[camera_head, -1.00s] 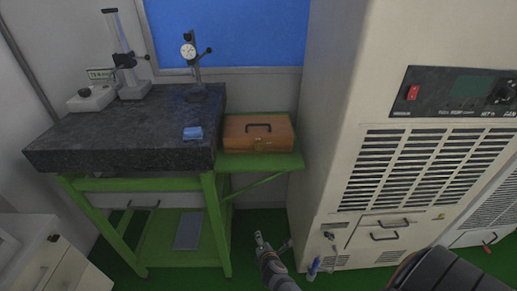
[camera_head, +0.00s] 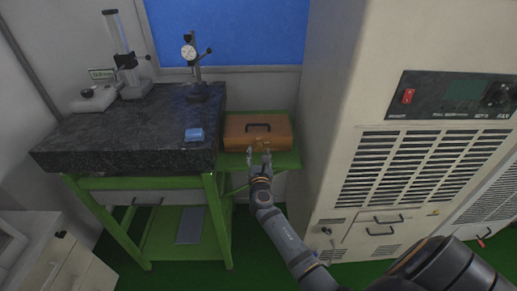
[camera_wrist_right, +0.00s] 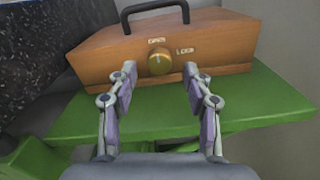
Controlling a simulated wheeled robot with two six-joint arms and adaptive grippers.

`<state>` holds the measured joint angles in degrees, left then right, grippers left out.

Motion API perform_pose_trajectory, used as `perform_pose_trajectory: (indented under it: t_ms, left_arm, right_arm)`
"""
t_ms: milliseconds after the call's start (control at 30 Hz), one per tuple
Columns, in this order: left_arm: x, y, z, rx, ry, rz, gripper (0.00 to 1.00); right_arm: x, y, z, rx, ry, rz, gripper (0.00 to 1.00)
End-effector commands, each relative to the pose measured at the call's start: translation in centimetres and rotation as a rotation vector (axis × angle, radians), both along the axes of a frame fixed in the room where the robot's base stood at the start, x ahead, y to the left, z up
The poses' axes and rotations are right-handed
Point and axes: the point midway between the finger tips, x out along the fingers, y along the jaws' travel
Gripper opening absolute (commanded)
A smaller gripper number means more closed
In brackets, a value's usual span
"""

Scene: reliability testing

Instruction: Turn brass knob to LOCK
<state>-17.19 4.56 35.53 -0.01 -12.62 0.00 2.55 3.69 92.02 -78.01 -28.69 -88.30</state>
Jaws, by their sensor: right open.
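A wooden case (camera_head: 240,131) with a dark handle sits on the green side shelf (camera_head: 286,160). The right wrist view shows the case (camera_wrist_right: 105,62) with a round brass knob (camera_wrist_right: 159,61) on its front face. A small label is above the knob, and a label reading LOCK (camera_wrist_right: 185,50) is to its right. The knob's mark points roughly upward, toward the upper label. My right gripper (camera_head: 259,152) is in front of the case. In the right wrist view its fingers (camera_wrist_right: 158,75) are open, one on each side of the knob and short of it, with nothing between them.
A dark granite table (camera_head: 130,135) with a blue block (camera_head: 194,134), a dial gauge stand (camera_head: 193,65) and another stand (camera_head: 130,65) is left of the case. A tall beige cabinet (camera_head: 335,110) stands close on the right.

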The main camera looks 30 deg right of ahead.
Motion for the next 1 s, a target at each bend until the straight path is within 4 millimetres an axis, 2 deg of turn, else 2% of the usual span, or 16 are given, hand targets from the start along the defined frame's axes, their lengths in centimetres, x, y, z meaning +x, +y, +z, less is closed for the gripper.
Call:
perform_pose_trajectory:
  t_ms: [100, 200, 500, 867, 1000]
  left_arm:
    - [0.0, 0.0, 0.1, 0.0, 0.0, 0.0, 0.67]
    - [0.0, 0.0, 0.1, 0.0, 0.0, 0.0, 0.67]
    - [0.0, 0.0, 0.1, 0.0, 0.0, 0.0, 0.67]
    - [0.0, 0.0, 0.1, 0.0, 0.0, 0.0, 0.67]
    - [0.0, 0.0, 0.1, 0.0, 0.0, 0.0, 0.67]
  right_arm:
    - [1.6, -0.8, 0.0, 0.0, 0.0, 0.001, 0.5]
    - [2.2, -1.2, 0.0, 0.001, 0.0, 0.001, 0.5]
    - [2.4, -1.3, 0.0, 0.002, 0.0, 0.001, 0.49]
    - [2.4, -1.3, -0.1, 0.002, 0.0, 0.0, 0.0]
    - [2.4, -1.2, -0.1, 0.004, -0.001, 0.0, 0.0]
